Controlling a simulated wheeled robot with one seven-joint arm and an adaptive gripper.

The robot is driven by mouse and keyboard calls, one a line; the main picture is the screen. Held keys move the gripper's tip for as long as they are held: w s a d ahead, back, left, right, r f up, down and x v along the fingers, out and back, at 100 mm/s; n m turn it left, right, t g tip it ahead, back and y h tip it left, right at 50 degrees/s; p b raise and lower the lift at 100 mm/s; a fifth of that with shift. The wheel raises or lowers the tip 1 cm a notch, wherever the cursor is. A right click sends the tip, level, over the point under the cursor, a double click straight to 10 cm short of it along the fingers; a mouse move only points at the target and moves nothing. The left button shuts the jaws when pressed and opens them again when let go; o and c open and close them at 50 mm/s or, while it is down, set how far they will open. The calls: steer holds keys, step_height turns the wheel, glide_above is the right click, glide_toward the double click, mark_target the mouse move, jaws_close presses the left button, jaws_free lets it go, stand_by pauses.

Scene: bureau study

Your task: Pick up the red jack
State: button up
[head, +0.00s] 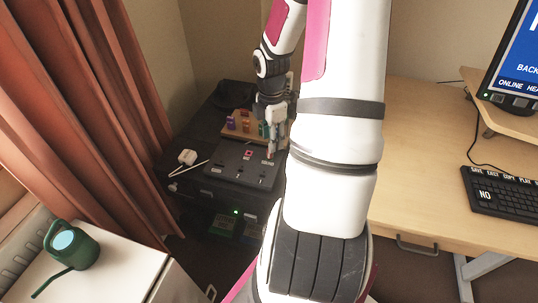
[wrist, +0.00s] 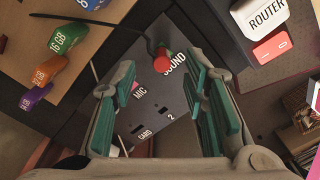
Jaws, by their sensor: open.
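The red jack (wrist: 162,62) is a small round red plug on a black cable. In the wrist view it is at the dark panel (wrist: 160,112), beside the word SOUND; I cannot tell whether it sits in a socket. My gripper (wrist: 162,72) is open, with teal pads either side of the line to the jack. The jack appears around or just beyond the fingertips, and contact is not clear. In the head view my gripper (head: 272,142) points down over the right part of the panel (head: 225,164). The jack is not clearly visible there.
A wooden board (head: 236,136) with coloured memory sticks stands behind the panel. My arm hides the area to the right. A desk with a keyboard (head: 505,190) is at right; a red curtain (head: 90,110) hangs left.

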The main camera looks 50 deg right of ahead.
mark_target(270, 155)
steer(key=f, duration=0.1)
steer(key=f+b, duration=0.1)
steer(key=f, duration=0.1)
steer(key=f+b, duration=0.1)
steer(key=f, duration=0.1)
steer(key=shift+a, duration=0.3)
steer(key=shift+r, duration=0.1)
steer(key=c, duration=0.9)
